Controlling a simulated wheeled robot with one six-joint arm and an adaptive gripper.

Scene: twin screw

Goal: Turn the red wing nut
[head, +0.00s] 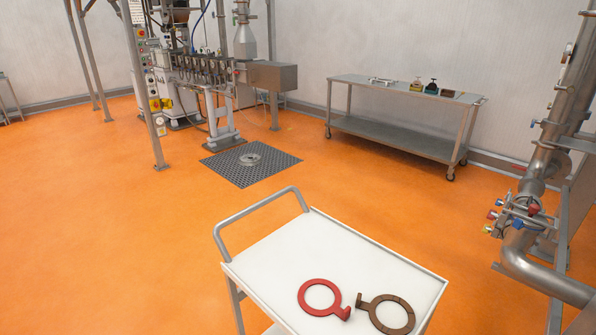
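Steel pipework (535,180) stands at the right edge of the head view. Small coloured parts sit around its lower joint. One red part (533,210) is on the front of the joint, and another red part (492,214) is to its left. They are too small to tell which is the red wing nut or how it is turned. Blue parts, one of them a blue knob (517,224), and a yellow part (487,229) are close by. My gripper is not in view.
A white-topped cart (285,262) stands in front, holding a red ring (304,291) and a brown ring (407,306), each with a tab. A steel table (400,138) with small items is at the back wall. A machine (205,68) stands back left. Orange floor (400,210) between cart and pipework is clear.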

